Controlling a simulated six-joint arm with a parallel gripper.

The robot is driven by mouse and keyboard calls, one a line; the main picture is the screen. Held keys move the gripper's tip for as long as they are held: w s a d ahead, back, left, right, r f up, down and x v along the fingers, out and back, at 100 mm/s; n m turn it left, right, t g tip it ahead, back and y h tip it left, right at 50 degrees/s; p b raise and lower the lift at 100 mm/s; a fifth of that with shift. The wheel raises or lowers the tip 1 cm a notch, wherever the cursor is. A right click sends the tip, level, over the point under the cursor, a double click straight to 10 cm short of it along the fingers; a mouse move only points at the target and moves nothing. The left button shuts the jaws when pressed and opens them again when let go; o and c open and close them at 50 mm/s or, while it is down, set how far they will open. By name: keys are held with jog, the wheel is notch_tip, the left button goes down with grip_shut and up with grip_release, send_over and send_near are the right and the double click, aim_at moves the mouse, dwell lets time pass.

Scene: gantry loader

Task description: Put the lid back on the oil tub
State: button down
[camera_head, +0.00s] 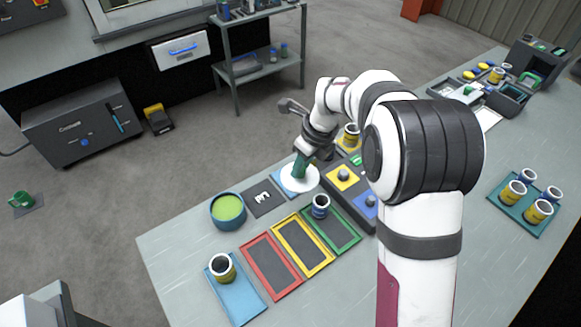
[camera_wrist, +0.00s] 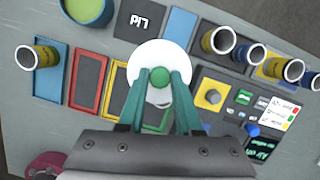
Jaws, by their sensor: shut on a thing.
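The oil tub (camera_head: 228,209) is a round blue tub with green oil showing in its open top, on the left part of the bench. It also shows at the top left of the wrist view (camera_wrist: 88,10). The lid (camera_head: 300,181) is a white disc right of the tub, apart from it; in the wrist view (camera_wrist: 149,58) its green knob sits between my fingers. My gripper (camera_wrist: 160,77) is shut on the knob, and its green fingers show in the head view (camera_head: 300,165). I cannot tell whether the lid touches the surface below.
A dark labelled plate (camera_head: 263,197) lies between tub and lid. Red (camera_head: 246,250), yellow (camera_head: 278,232) and green (camera_head: 350,240) framed trays lie in front, a can (camera_head: 320,206) on the green one. A blue tray (camera_head: 240,301) holds another can. A control panel (camera_head: 352,193) stands right of the lid.

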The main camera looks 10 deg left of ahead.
jog(key=s+a+n+g, duration=0.1)
jog(key=s+a+n, duration=0.2)
jog(key=a, duration=0.6)
jog(key=s+a+n, duration=0.2)
jog(key=s+a, duration=0.1)
jog(key=a, duration=0.5)
jog(key=d+x, duration=0.1)
jog(key=x, duration=0.5)
jog(key=shift+s+a+n+y, duration=0.2)
jog(key=shift+s+n+y, duration=0.1)
jog(key=shift+s, duration=0.15)
jog(key=shift+f, duration=0.35)
jog(key=shift+c, duration=1)
grip_release()
